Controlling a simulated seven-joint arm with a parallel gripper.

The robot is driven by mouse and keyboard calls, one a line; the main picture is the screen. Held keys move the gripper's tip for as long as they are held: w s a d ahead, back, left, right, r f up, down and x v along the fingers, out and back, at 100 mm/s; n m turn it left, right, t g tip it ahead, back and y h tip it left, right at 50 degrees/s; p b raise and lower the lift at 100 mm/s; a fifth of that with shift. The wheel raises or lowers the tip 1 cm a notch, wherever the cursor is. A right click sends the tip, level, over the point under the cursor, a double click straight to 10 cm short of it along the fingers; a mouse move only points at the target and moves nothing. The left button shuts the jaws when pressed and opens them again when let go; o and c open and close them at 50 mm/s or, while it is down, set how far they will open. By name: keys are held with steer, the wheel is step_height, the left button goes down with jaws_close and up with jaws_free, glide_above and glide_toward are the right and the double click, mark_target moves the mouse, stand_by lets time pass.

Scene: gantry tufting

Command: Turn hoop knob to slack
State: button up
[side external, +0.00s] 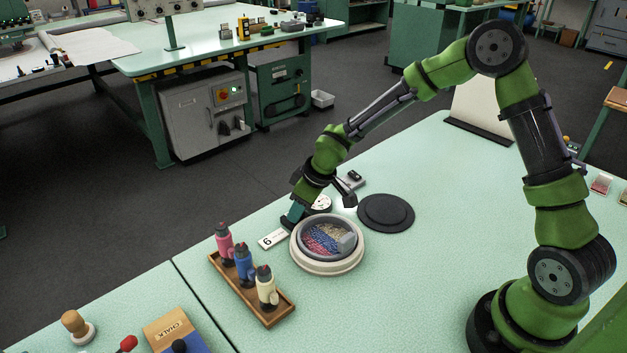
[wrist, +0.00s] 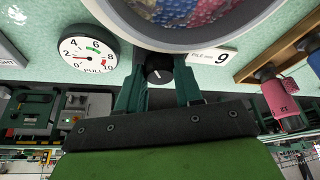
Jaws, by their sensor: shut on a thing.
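The hoop (side external: 328,268) is a pale round frame on the table holding pink, blue and cream tufts; its rim (wrist: 190,42) crosses the top of the wrist view. The hoop knob (wrist: 158,68) is small and black with a white pointer line, close beside the rim. My gripper (wrist: 158,80) has its teal fingers on both sides of the knob and is shut on it. In the side view my gripper (side external: 293,216) is low at the hoop's far left, and the knob is hard to make out. A white PULL dial (wrist: 88,56) stands left of the knob, its needle pointing left near 2.
A white PILE label card (side external: 273,238) lies beside the hoop. A wooden rack (side external: 254,292) with pink, blue and cream bottles stands front left. A black round disc (side external: 386,212) lies to the right.

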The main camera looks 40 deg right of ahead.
stand_by(0.4)
steer(key=o, duration=1)
steer(key=shift+o, duration=0.2)
steer(key=shift+r, duration=0.1)
steer(key=v, duration=1.6)
steer(key=shift+r, duration=0.4)
steer(key=shift+s+d, duration=0.1)
